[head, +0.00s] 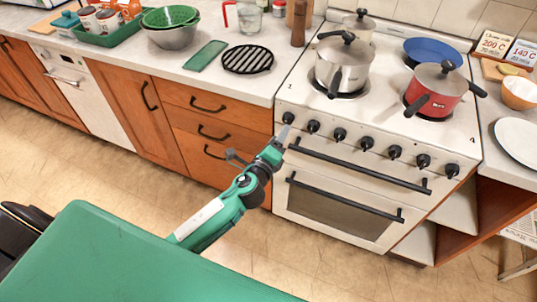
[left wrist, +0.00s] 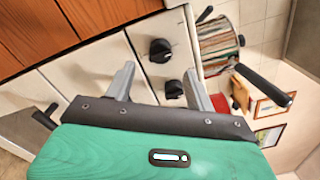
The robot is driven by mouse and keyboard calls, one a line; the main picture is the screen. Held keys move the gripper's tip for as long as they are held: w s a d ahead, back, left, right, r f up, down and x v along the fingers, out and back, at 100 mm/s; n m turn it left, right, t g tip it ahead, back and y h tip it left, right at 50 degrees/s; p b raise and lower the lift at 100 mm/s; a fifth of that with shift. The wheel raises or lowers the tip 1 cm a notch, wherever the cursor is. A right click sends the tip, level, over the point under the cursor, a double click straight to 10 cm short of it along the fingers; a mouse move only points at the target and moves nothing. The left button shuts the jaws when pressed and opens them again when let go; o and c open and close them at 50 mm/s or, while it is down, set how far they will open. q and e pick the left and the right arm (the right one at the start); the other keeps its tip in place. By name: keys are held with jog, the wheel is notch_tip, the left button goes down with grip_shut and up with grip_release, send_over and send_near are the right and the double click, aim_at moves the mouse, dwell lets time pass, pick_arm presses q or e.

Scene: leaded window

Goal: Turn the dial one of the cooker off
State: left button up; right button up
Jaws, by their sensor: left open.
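The white cooker (head: 310,190) stands at the right in the head view, with a row of several black dials along its front panel. Dial one (head: 288,117) is the leftmost, below the printed 1. My left gripper (head: 284,138) is open, with its fingertips just in front of and below dial one. In the left wrist view, a dial (left wrist: 160,50), seemingly dial one, shows beyond the open fingers (left wrist: 160,80), apart from them. A second dial (left wrist: 174,89) shows between the fingers. Nothing is held. My right gripper is not in view.
A steel pot (head: 343,65) and a red pot (head: 436,90) stand on the hob, handles jutting towards the front. The oven handle bar (head: 360,165) runs below the dials. Wooden drawers (head: 215,125) adjoin at left. The floor in front is clear.

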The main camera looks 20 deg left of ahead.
pick_arm(q)
jog(key=s, duration=0.7)
jog(key=shift+s+a+b, duration=0.15)
jog(key=shift+s+b, duration=0.2)
jog(key=shift+b, duration=0.1)
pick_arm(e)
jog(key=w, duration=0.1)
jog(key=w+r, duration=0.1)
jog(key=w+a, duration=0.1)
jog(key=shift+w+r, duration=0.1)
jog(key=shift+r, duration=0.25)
